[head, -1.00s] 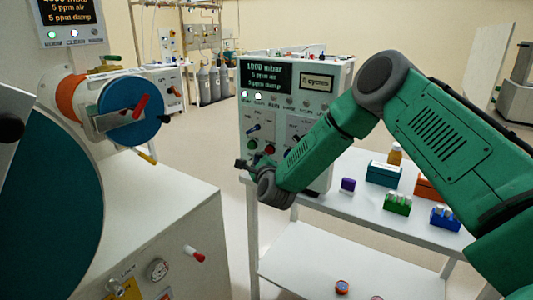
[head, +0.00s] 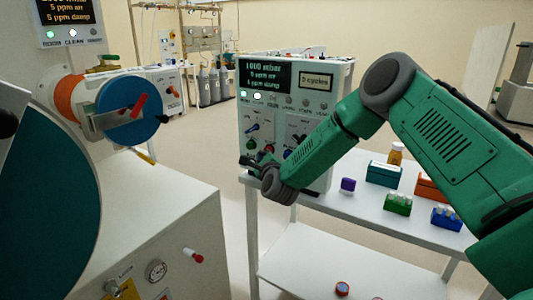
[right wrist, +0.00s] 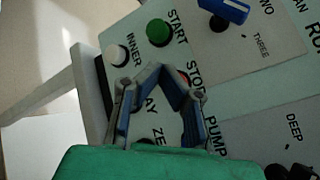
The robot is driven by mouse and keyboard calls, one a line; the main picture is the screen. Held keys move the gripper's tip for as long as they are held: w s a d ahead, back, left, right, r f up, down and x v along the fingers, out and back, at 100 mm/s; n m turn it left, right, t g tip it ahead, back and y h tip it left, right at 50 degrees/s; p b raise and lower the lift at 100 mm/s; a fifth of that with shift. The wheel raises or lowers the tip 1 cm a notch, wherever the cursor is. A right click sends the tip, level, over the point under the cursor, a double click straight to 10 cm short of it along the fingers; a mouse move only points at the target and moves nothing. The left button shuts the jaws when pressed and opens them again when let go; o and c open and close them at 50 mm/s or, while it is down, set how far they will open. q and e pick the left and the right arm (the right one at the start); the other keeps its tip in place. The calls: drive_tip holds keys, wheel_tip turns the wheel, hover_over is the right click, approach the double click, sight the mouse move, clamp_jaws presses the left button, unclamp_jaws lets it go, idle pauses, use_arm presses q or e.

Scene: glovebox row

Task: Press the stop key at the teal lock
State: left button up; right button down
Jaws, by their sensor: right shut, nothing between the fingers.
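The control panel (head: 318,113) stands on the white cart, with a dark display and rows of keys. The red stop key (right wrist: 184,77) shows beside the word STOP in the right wrist view, mostly hidden behind my finger. It also shows as a red spot in the head view (head: 269,149). The green start key (right wrist: 159,32) is uncovered. My right gripper (right wrist: 156,70) is shut and empty, its tips in front of the panel beside the stop key; I cannot tell whether they touch it. The large teal disc (head: 45,215) is at the left. My left gripper is not in view.
A white key (right wrist: 117,54) marked INNER and a blue knob (right wrist: 223,10) are near the gripper. A blue round door (head: 130,108) is at left.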

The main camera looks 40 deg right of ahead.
idle(0.8)
drive_tip(key=shift+w+d+b, duration=0.1)
drive_tip(key=shift+d+b, duration=0.25)
drive_tip(key=shift+d, duration=0.05)
drive_tip(key=shift+w+d+r+b, duration=0.1)
drive_tip(key=shift+w+d+b, duration=0.1)
drive_tip(key=shift+d+b, duration=0.25)
idle(0.8)
drive_tip(key=shift+s+a, duration=0.2)
drive_tip(key=shift+a, duration=0.25)
drive_tip(key=shift+s+a, duration=0.2)
drive_tip(key=shift+a, duration=0.25)
drive_tip(key=shift+a, duration=0.1)
drive_tip(key=a, duration=0.1)
drive_tip(key=s+a, duration=0.1)
drive_tip(key=a, duration=0.1)
drive_tip(key=s+a, duration=0.1)
drive_tip(key=shift+a, duration=0.25)
idle(0.8)
